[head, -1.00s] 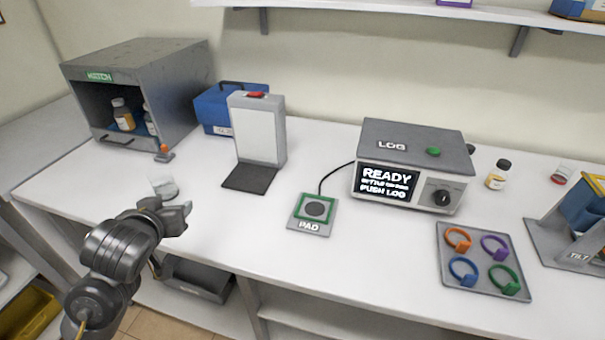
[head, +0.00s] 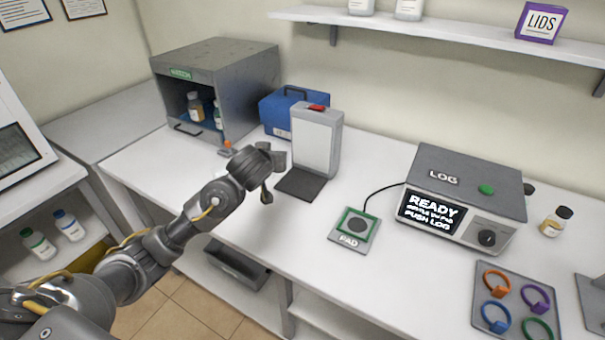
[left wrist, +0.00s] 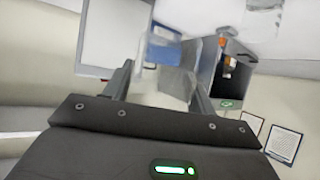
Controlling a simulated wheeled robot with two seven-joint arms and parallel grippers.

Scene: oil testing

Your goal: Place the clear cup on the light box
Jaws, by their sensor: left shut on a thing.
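The light box (head: 316,141) stands upright on the white bench, with a pale panel, a red top button and a dark flat base plate (head: 300,184) in front. Its pale panel also shows in the left wrist view (left wrist: 113,35). My left gripper (head: 272,176) is just left of the light box and base plate, raised above the bench. In the left wrist view, my left gripper (left wrist: 163,85) is shut on the clear cup (left wrist: 168,72), a see-through, blurred shape between the fingers. The cup is hard to make out in the head view. My right gripper is out of view.
The grey hatch box (head: 213,88) with bottles stands at back left, with a blue case (head: 280,113) behind the light box. The pad (head: 354,231) and the log unit (head: 464,198) stand to the right. The bench's front edge lies below my left arm.

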